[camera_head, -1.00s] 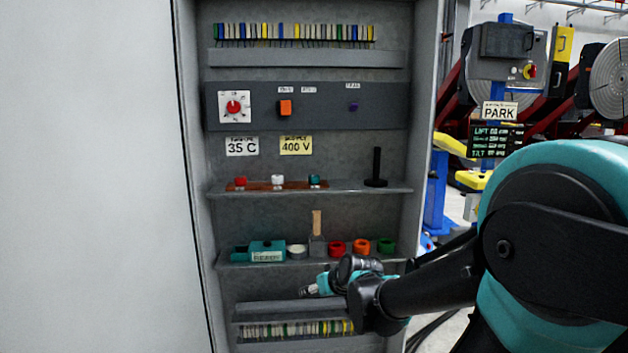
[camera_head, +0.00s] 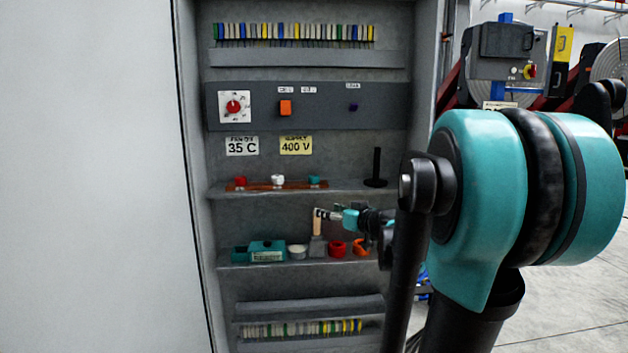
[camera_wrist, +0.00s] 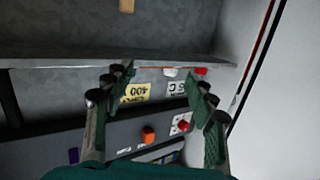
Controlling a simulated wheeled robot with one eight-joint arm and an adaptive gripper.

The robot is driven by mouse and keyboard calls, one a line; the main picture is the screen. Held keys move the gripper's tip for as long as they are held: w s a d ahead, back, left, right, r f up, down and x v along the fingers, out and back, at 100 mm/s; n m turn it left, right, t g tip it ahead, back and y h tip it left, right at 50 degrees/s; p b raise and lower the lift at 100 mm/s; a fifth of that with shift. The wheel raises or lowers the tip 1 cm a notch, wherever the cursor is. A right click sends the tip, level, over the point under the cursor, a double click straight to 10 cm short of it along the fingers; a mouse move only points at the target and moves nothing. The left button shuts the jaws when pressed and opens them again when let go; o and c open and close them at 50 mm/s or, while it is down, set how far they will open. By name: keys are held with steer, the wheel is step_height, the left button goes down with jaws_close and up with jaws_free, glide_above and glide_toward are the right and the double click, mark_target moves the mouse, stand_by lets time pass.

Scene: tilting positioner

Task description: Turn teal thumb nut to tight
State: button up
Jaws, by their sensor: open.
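The teal thumb nut (camera_head: 314,181) stands at the right end of a brown strip (camera_head: 262,187) on the upper shelf, right of a white nut (camera_head: 278,181) and a red nut (camera_head: 240,182). My gripper (camera_head: 322,214) is just below that shelf, apart from the teal nut, in front of or beside a wooden brush handle (camera_head: 317,222). In the wrist view, which is upside down, my gripper (camera_wrist: 158,80) is open and empty. The white nut (camera_wrist: 170,72) and red nut (camera_wrist: 202,71) show beyond it. I cannot make out the teal nut there.
A black post (camera_head: 376,168) stands right of the strip on the upper shelf (camera_head: 345,189). The lower shelf (camera_head: 300,263) holds a teal block (camera_head: 267,250), a red ring (camera_head: 337,248) and an orange ring (camera_head: 361,246). The cabinet's side walls bound the space.

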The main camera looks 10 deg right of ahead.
mark_target(317, 180)
steer(key=w+d+r+t, duration=0.2)
steer(key=w+d+r, duration=0.2)
steer(key=r, duration=0.1)
steer(key=shift+m+h, duration=0.3)
steer(key=shift+h, duration=0.1)
steer(key=x, duration=1.6)
steer(key=shift+w+a+r, duration=0.1)
steer(key=shift+w+a, duration=0.15)
steer(key=shift+w, duration=0.05)
steer(key=c, duration=1.2)
